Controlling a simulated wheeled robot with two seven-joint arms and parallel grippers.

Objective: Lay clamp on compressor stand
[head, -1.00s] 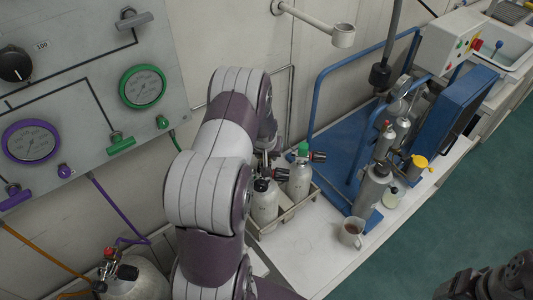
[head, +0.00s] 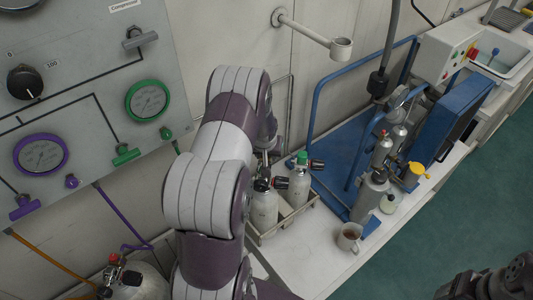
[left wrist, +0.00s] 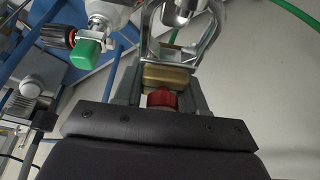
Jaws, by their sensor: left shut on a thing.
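My left gripper (left wrist: 163,86) is shut on a clamp, a metal yoke with a brass block (left wrist: 167,76) and a red knob (left wrist: 162,99). In the head view my left arm hides that gripper and the clamp. The blue compressor stand (head: 338,148) is on the bench at right of centre, with a tubular rail and the compressor's cylinders on it. Its base has a bare blue area at the left. My right gripper (head: 488,284) shows only in part as a dark shape at the bottom right; its fingers are not clear.
Small cylinders, one with a green knob (head: 302,159), stand in a rack (head: 290,217) beside the blue stand. A mug (head: 349,237) sits at the bench's front edge. A wall arm with a ring (head: 341,48) juts out above. A gauge panel (head: 90,90) fills the left.

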